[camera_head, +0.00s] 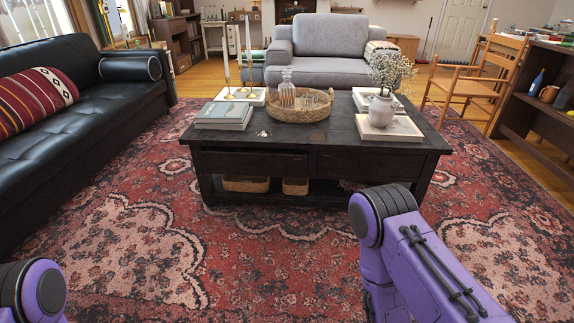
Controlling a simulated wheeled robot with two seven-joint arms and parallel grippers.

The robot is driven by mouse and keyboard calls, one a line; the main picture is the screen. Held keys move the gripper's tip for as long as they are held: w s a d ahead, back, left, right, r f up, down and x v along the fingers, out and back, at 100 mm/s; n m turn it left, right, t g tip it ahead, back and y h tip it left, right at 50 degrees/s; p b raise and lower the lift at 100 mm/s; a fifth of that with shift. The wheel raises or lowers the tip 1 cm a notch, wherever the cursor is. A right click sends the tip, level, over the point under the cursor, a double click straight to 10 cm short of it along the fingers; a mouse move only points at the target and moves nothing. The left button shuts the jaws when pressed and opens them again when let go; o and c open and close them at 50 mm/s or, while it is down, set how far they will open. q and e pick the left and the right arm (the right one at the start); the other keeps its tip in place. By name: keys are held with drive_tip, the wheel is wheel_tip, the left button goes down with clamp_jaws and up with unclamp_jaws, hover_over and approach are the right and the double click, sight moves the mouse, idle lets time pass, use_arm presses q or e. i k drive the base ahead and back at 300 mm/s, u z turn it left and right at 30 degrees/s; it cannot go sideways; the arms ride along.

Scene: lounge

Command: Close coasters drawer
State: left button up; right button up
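The dark wooden coffee table (330,137) stands ahead of me on the rug. Its front has two drawer fronts side by side, a left one (250,163) and a right one (365,164). A dark band shows above the left drawer front, which seems to stand out a little; the right one looks flush. I cannot tell which drawer holds coasters, and no coasters can be made out. Only purple links of my arms show, at the lower left and lower right. Neither gripper is in view.
Books (224,115), a wicker tray (299,110) with a decanter and a vase (381,108) stand on the table. Baskets (246,184) sit on its lower shelf. A black sofa (85,110) is left, a wooden chair (470,88) right. The rug (270,250) before the table is clear.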

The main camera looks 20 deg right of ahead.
sight(215, 160)
drive_tip(key=z, duration=0.45)
drive_tip(key=i, duration=1.65)
drive_tip(key=u, duration=0.85)
